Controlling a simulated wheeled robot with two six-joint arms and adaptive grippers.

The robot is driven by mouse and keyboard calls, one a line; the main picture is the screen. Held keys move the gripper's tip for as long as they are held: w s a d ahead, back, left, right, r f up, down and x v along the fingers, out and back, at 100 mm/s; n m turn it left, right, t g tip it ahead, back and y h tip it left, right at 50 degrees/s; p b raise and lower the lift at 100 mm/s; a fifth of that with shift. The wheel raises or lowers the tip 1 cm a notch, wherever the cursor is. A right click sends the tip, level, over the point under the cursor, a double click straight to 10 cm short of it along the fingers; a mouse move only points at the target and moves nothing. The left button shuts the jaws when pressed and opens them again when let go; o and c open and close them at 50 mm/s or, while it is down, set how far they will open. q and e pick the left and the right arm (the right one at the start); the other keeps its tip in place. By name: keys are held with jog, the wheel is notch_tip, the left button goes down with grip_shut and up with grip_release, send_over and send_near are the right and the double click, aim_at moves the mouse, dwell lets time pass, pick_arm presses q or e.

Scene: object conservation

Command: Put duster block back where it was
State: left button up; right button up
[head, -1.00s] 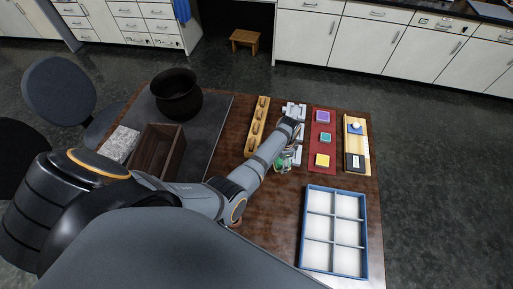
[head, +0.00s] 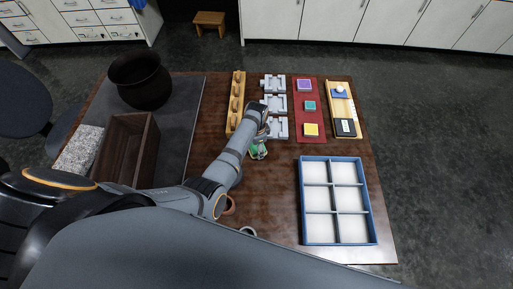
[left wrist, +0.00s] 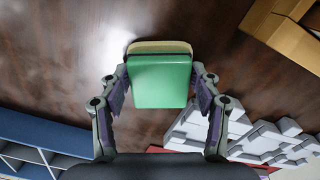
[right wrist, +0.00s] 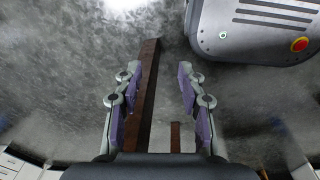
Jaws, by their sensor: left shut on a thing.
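The duster block, green with a tan layer (left wrist: 160,82), is held between the fingers of my left gripper (left wrist: 161,90), which is shut on it. In the head view the green block (head: 258,152) shows just in front of the lowest grey holder (head: 277,128), above the bare brown table (head: 265,185). My left forearm and wrist hide part of the area around it. In the right wrist view my right gripper (right wrist: 155,95) has its fingers apart with nothing between them, away from the objects.
A blue compartment tray (head: 302,200) lies to the right. A red mat (head: 310,92) with coloured blocks and a wooden tray (head: 342,108) stand behind it. A wooden rack (head: 236,100), black pot (head: 140,82) and brown box (head: 127,150) are left.

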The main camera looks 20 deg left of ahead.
pick_arm(q)
jog(key=shift+s+f, duration=0.1)
jog(key=o, duration=1.2)
jog(key=shift+a, duration=0.1)
notch_tip(320, 180, up, 12)
